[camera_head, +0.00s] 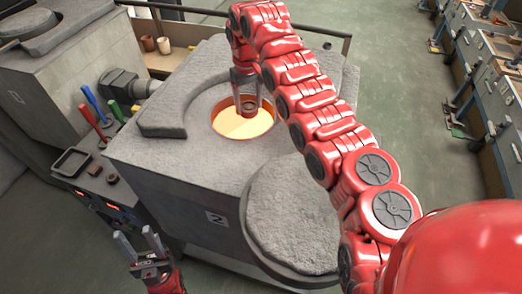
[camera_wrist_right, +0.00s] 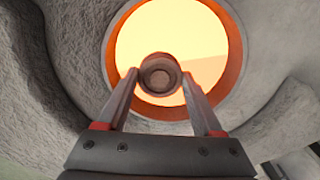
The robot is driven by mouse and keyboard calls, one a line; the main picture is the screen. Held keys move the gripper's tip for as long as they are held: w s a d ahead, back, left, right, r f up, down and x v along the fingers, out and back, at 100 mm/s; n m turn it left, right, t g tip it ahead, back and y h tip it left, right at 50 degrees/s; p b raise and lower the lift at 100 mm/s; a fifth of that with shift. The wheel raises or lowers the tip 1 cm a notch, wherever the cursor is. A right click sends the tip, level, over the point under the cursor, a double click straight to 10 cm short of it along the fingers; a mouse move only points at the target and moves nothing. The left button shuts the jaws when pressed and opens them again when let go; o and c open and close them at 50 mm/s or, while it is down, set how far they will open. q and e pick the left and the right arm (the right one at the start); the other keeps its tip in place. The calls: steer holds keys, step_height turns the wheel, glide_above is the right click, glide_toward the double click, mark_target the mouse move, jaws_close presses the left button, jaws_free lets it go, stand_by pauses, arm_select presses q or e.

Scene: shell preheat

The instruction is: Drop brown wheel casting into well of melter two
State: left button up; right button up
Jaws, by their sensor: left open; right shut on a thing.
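Melter two (camera_head: 180,175) is the grey block with a "2" on its front. Its round well (camera_head: 230,125) is open and glows orange and yellow; it also shows in the right wrist view (camera_wrist_right: 205,45). My right gripper (camera_head: 248,106) points down over the well, shut on the brown wheel casting (camera_head: 249,107). In the right wrist view the casting (camera_wrist_right: 160,74) is a small ringed disc between the fingertips, with the glowing well behind it. How far it is above the melt is hard to tell. My left gripper (camera_head: 138,241) is open and empty at the lower left.
A round stone lid (camera_head: 295,220) is swung aside at the melter's front right. A side ledge holds a dark tray (camera_head: 71,162), small brown pieces (camera_head: 112,179) and red, blue and green-handled tools (camera_head: 91,100). Another melter (camera_head: 45,85) stands at left. Workbenches (camera_head: 490,60) line the right.

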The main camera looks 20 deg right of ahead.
steer(key=shift+w+a+f, duration=0.15)
steer(key=shift+f, duration=0.05)
steer(key=o, duration=1.5)
steer(key=shift+r, duration=0.1)
steer(key=shift+r+b, duration=0.4)
steer(key=shift+r, duration=0.05)
step_height(320, 180, up, 4)
steer(key=shift+b, duration=0.95)
steer(key=shift+r+p, duration=1.25)
steer(key=shift+r, duration=0.05)
steer(key=shift+f, duration=0.1)
